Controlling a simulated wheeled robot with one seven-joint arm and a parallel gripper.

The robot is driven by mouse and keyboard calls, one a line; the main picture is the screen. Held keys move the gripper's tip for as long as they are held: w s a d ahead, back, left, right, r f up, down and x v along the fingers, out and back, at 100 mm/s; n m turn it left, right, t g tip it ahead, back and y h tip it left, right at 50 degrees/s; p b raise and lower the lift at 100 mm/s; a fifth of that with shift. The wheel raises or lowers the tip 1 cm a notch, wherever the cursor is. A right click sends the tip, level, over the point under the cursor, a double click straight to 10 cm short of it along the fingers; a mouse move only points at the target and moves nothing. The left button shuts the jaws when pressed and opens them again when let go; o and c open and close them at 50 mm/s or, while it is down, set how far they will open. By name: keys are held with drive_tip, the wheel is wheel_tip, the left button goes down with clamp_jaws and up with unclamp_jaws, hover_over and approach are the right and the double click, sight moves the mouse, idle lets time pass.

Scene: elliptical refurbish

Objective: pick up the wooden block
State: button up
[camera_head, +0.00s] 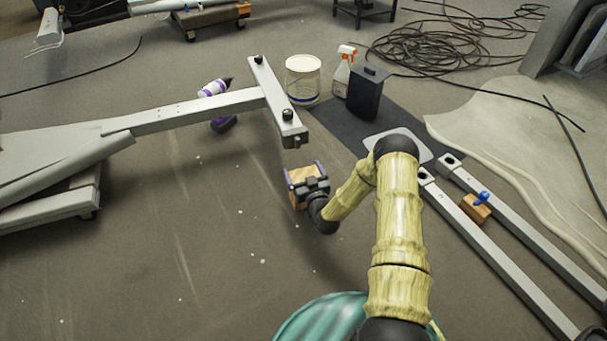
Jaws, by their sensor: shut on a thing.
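The wooden block (298,174) is a light brown block near the middle of the view, below the end of the grey metal frame. My gripper (304,184) is shut on it, with purple-tipped fingers on either side. The gripper partly hides the block. I cannot tell whether the block touches the floor or is held just above it. Another wooden block (475,209), with a blue-handled tool on it, sits between two metal bars on the right.
A T-shaped grey metal frame (200,110) stands just beyond the gripper. A white bucket (302,80), a spray bottle (342,72) and a dark container (365,95) stand behind it. Coiled cables (440,50) lie at the back right. The floor at left front is open.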

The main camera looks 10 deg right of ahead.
wheel_tip(320, 180, up, 8)
drive_tip(key=p, duration=0.5)
drive_tip(key=shift+f, duration=0.15)
